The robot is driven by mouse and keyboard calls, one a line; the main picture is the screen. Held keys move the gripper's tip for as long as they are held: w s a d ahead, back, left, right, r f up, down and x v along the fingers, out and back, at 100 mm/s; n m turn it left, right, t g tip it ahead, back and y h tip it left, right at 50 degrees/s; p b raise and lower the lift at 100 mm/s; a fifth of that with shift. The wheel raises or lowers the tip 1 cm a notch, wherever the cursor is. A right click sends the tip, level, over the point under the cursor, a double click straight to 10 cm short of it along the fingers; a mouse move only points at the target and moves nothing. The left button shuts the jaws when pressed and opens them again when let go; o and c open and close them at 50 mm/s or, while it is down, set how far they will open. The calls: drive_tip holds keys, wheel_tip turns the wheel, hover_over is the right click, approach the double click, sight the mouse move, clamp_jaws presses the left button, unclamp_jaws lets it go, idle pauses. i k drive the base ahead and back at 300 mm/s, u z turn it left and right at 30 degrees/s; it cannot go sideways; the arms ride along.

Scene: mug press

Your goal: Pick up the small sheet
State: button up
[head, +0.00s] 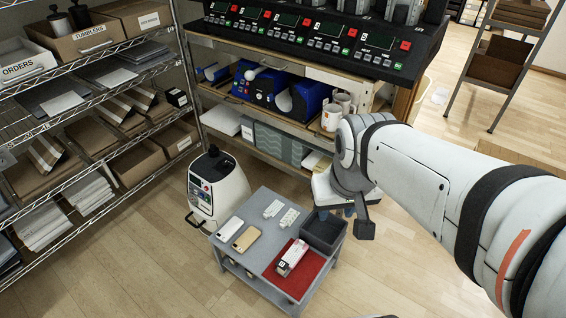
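A small grey table (258,262) stands in the middle of the floor. Two small pale flat pieces lie side by side near its back edge, a left one (273,209) and a right one (289,218) with small marks. Either could be the small sheet; I cannot tell which. My gripper (361,226) hangs to the right of the table, beyond the dark bin, apart from the pale pieces. Its fingers are small and partly hidden by the wrist, so whether it is open or shut does not show.
The table also bears a white phone case (230,228), a gold one (247,239), a pink-and-white pack (292,258) on a red mat (303,283), and a dark bin (324,232). A white machine (217,180) stands behind left. Shelving (95,125) fills the left; a workbench with mugs (331,117) is behind.

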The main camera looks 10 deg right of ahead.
sight(292, 255)
drive_tip(key=i, duration=0.25)
drive_tip(key=k, duration=0.55)
drive_tip(key=u, duration=2.45)
drive_tip(key=k, duration=0.75)
drive_tip(key=z, duration=1.55)
drive_tip(key=i, duration=1)
drive_tip(key=z, duration=0.05)
